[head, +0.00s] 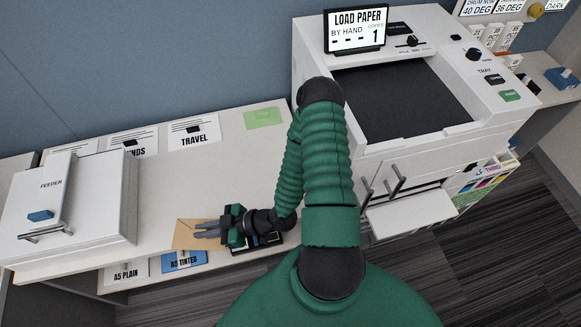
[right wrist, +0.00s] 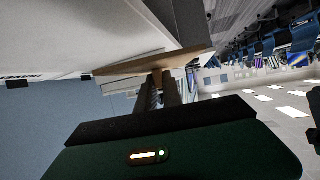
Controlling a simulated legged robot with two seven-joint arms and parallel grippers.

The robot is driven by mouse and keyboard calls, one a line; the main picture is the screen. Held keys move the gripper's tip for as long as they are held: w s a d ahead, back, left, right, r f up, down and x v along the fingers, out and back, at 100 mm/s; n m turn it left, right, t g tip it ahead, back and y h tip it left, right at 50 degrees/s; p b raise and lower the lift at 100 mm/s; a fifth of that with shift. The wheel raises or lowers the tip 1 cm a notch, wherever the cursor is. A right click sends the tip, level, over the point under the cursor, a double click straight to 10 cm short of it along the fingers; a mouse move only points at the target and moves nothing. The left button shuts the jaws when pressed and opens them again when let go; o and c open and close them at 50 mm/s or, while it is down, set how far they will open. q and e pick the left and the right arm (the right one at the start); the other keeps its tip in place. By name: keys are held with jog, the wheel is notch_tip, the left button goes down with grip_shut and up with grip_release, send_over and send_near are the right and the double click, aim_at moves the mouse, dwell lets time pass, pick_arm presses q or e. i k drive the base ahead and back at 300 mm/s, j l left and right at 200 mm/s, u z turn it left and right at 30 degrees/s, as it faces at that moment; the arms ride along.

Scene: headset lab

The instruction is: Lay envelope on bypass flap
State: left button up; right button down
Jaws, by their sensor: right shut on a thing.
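The tan envelope (head: 187,237) is at the front edge of the long white counter. My right gripper (head: 207,229) is shut on it, with the fingers pointing left over the paper. In the right wrist view the envelope (right wrist: 150,64) shows nearly edge-on between the fingertips (right wrist: 161,85). I cannot tell whether it still touches the counter. The bypass flap (head: 412,215) is a white shelf folded out low on the front of the printer, to the right of my arm. Its visible top is bare. My left gripper is not in view.
The white printer (head: 490,120) has a screen (head: 356,30) reading LOAD PAPER BY HAND. A black holder (head: 262,243) sits at the counter edge beneath my wrist. A feeder (head: 85,205) stands left. Dark handles (head: 395,180) jut out above the flap. The counter's middle is clear.

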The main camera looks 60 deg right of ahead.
aim_at(418, 220)
jog(key=k+l+u, duration=0.15)
jog(key=k+u, duration=1.05)
jog(key=k+z, duration=0.35)
jog(key=k+l+z, duration=0.1)
jog(key=k+z, duration=0.3)
jog(key=k+l+z, duration=0.2)
jog(key=z, duration=0.15)
jog(key=l+z, duration=0.4)
jog(key=z, duration=0.15)
jog(key=i+j, duration=0.05)
